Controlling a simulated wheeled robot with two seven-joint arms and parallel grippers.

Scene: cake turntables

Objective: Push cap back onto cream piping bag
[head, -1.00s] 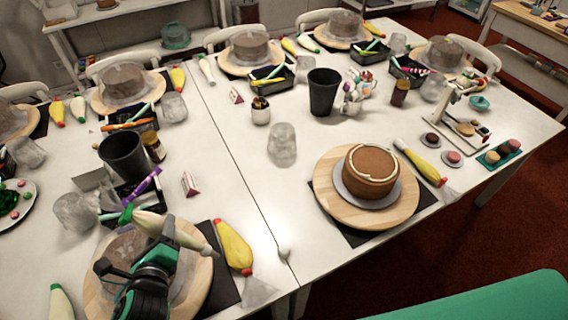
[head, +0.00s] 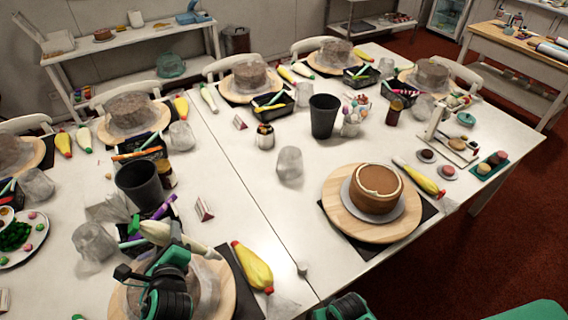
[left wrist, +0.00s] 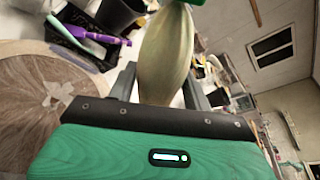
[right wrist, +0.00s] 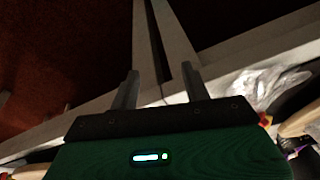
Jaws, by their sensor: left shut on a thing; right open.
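The cream piping bag (head: 165,233) is held above the near-left turntable, lying roughly level, with its tip pointing right. My left gripper (head: 172,250) is shut on it. In the left wrist view the bag (left wrist: 167,50) sits between the two fingers, its green end at the top edge. A small whitish piece (head: 303,268), likely the cap, is on the table right of the bag's tip, apart from it. My right gripper (head: 345,305) is partly in view at the bottom edge, off the table's front. In the right wrist view it (right wrist: 160,90) is open and empty.
A yellow piping bag (head: 252,266) lies between the left turntable (head: 228,295) and the small piece. A brown cake (head: 376,190) stands on a wooden turntable to the right. A black cup (head: 145,187) and clear cups stand behind the left gripper. The table's middle front is mostly clear.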

